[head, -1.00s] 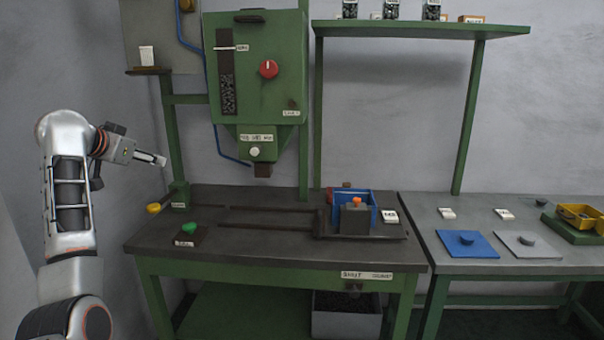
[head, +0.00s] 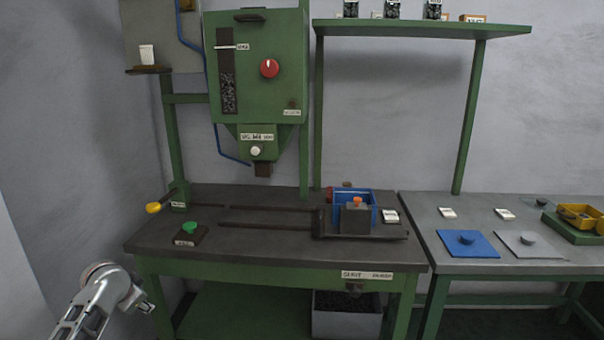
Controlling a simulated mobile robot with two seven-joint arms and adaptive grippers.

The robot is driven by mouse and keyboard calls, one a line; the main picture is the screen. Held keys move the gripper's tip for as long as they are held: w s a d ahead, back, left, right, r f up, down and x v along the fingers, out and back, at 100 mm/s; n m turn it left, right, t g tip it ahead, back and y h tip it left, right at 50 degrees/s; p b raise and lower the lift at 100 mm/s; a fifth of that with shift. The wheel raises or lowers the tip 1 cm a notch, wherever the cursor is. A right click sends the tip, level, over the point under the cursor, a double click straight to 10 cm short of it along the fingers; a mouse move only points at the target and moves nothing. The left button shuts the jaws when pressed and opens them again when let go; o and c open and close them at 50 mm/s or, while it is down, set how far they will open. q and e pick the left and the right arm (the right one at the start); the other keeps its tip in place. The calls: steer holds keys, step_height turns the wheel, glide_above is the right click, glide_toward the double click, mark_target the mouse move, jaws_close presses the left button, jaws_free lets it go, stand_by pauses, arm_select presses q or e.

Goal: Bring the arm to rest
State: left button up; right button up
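My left arm comes in at the lower left, in front of the green workbench (head: 190,255). My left gripper (head: 147,307) is at its end, small and seen at an angle, beside the bench's left leg and below the top. Whether its fingers are open or shut cannot be made out. Nothing is visibly held in it. My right gripper is not in view.
On the bench are a yellow-knobbed lever (head: 154,207), a green button (head: 189,227) and a blue bin (head: 367,203) on a carriage. A green machine (head: 262,90) hangs above. A second table (head: 450,266) holds blue and grey mats. Floor room at left is clear.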

arm_select(q)
steer(key=w+d+r+n+t, duration=0.1)
steer(key=w+r+t, duration=0.4)
steer(key=r, duration=0.5)
steer(key=w+d+r+n+t, duration=0.1)
steer(key=w+r+t, duration=0.4)
steer(key=r, duration=0.4)
steer(key=s+d+f+g+h, duration=0.1)
steer(key=s+d+f, duration=0.4)
steer(key=s+f, duration=0.3)
steer(key=s+d+f+m+g+h, duration=0.1)
steer(key=s+d+f, duration=0.45)
steer(key=f, duration=0.35)
steer(key=s+d+f+g+h, duration=0.15)
steer(key=s+d+f, duration=0.25)
steer(key=s+f, duration=0.4)
steer(key=s+d+f+g, duration=0.1)
steer(key=s+d+f, duration=0.2)
steer(key=s, duration=0.5)
steer(key=s+d+f+g+h, duration=0.1)
steer(key=s+d+f, duration=0.2)
steer(key=s, duration=0.6)
steer(key=s+d+f+g+h, duration=0.1)
steer(key=s+d+f, duration=0.3)
steer(key=s, duration=0.4)
steer(key=shift+s+f+n, duration=0.3)
steer(key=shift+s+f, duration=0.05)
steer(key=shift+s, duration=0.05)
